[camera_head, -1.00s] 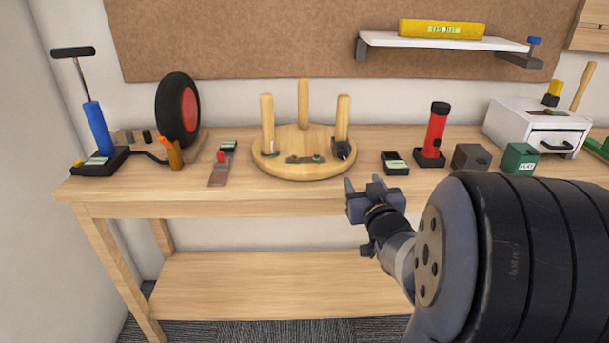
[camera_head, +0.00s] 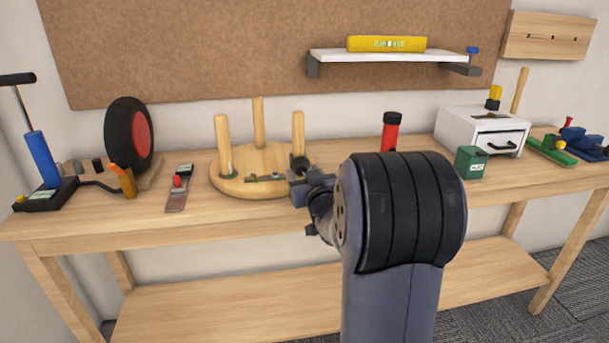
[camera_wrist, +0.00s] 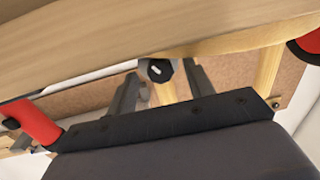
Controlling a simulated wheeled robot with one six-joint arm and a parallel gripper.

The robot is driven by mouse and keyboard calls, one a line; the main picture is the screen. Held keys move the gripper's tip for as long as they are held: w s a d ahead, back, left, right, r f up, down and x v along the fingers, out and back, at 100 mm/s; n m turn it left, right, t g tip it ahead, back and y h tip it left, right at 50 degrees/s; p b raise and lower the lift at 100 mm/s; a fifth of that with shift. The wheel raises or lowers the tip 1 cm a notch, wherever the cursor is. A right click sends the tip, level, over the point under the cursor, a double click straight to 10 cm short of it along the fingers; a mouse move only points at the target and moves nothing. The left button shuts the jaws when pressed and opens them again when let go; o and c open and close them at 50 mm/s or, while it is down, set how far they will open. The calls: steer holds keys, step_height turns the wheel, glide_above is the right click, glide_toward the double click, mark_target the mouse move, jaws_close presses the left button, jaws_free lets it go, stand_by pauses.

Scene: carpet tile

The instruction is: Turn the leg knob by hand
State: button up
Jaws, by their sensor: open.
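The round wooden stool (camera_head: 226,187) lies upside down on the workbench with its three legs pointing up. The dark leg knob (camera_head: 300,163) is at the foot of its front right leg. In the wrist view the knob (camera_wrist: 158,70) has a pale mark on its face and appears between my two fingers. My gripper (camera_head: 298,181) is open at the stool's right front edge, close to the knob. In the wrist view the fingers of my gripper (camera_wrist: 160,84) stand apart on either side of it. Whether they touch it I cannot tell.
A red-and-black flashlight (camera_head: 390,132) stands right of the stool, partly behind my arm. A small red-and-grey tool (camera_head: 179,190) lies left of the stool. A green box (camera_head: 471,163) and a white drawer unit (camera_head: 470,130) are further right. The bench front below my gripper is clear.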

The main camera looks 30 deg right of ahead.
steer(key=c, duration=1)
steer(key=shift+o, duration=0.2)
steer(key=shift+f+n+b, duration=0.15)
steer(key=shift+n+b, duration=1)
steer(key=shift+n, duration=0.35)
steer(key=shift+r, duration=0.2)
steer(key=o, duration=1)
steer(key=shift+c, duration=0.2)
